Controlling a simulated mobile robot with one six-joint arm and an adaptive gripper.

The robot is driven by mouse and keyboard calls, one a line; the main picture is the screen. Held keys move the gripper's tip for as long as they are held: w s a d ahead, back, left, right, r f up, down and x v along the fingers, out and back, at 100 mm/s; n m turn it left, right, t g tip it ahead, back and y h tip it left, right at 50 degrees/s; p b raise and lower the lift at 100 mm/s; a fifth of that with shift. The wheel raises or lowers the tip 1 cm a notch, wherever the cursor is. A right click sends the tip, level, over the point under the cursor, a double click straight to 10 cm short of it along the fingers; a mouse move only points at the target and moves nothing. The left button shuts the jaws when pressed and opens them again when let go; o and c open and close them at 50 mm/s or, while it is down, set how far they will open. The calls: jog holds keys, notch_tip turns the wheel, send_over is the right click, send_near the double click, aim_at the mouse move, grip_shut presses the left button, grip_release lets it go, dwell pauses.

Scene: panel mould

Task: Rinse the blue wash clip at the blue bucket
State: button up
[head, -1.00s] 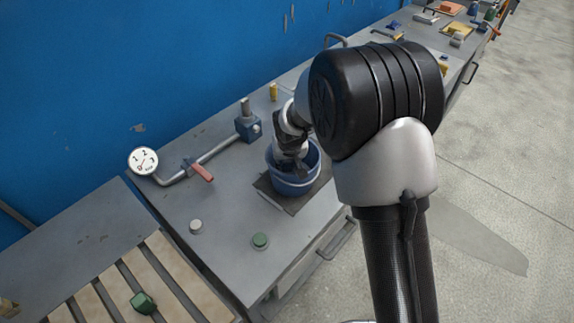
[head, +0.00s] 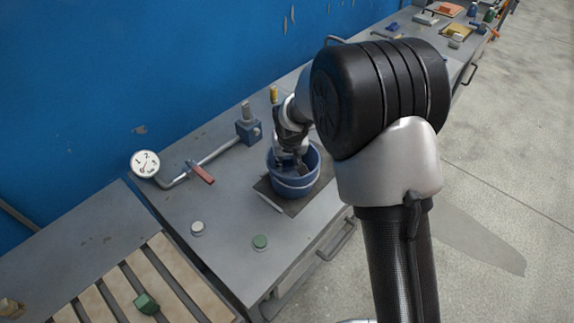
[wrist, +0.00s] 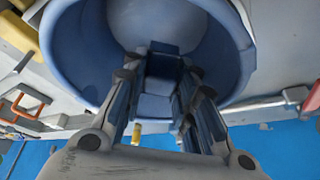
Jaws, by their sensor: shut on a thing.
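The blue bucket (head: 292,186) stands on a dark mat (head: 272,197) on the grey bench. In the wrist view the bucket's round rim and inner wall (wrist: 75,45) fill the upper part. My gripper (head: 291,155) points down into the bucket's mouth. In the wrist view my gripper (wrist: 160,88) is shut on a blue blocky piece, the blue wash clip (wrist: 160,75), held inside the bucket's opening. In the head view the clip is hidden by the gripper and bucket wall. I cannot tell what liquid the bucket holds.
A pipe with a white gauge (head: 145,163), a red-handled valve (head: 201,173) and a blue block (head: 248,127) lies left of the bucket. A white button (head: 198,228) and a green button (head: 260,241) sit in front. A yellow item (head: 273,94) stands behind.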

notch_tip(320, 180, up, 12)
jog(key=p, duration=0.7)
jog(key=shift+f, duration=0.15)
dwell(2.2)
notch_tip(320, 180, up, 4)
jog(key=p, duration=0.3)
dwell(0.7)
